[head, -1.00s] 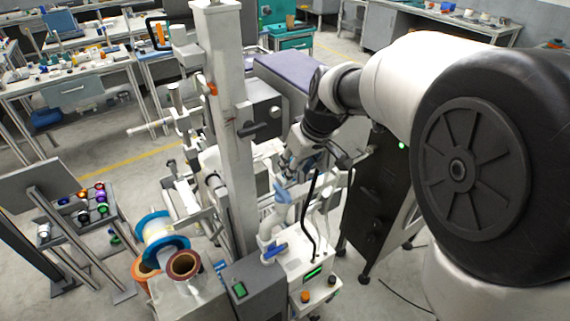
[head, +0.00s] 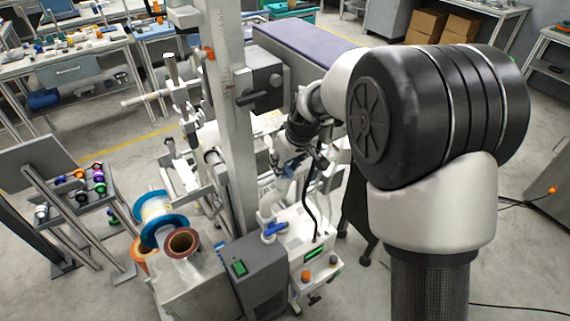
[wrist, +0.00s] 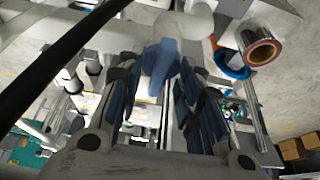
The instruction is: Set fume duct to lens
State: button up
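The white machine with a green display (head: 310,252) stands below my arm, with a black hose rising from it. A blue lever-like part (head: 275,229) sits on its top, beside a pale upright fitting (head: 268,203). I cannot tell for certain which part is the fume duct or which is the lens. My gripper (head: 289,168) hangs above this machine, beside the tall grey column. In the wrist view my gripper (wrist: 157,88) has its fingers apart. A smooth blue part (wrist: 160,62) shows between or just beyond the fingertips; contact is not clear.
The tall grey column (head: 228,110) stands close to the left of my gripper. A blue-flanged reel (head: 158,218) and a copper-coloured reel (head: 182,243) are at front left. A rack of coloured spools (head: 85,185) stands further left. Open floor (head: 525,260) lies right.

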jog(key=shift+c, duration=0.5)
grip_shut()
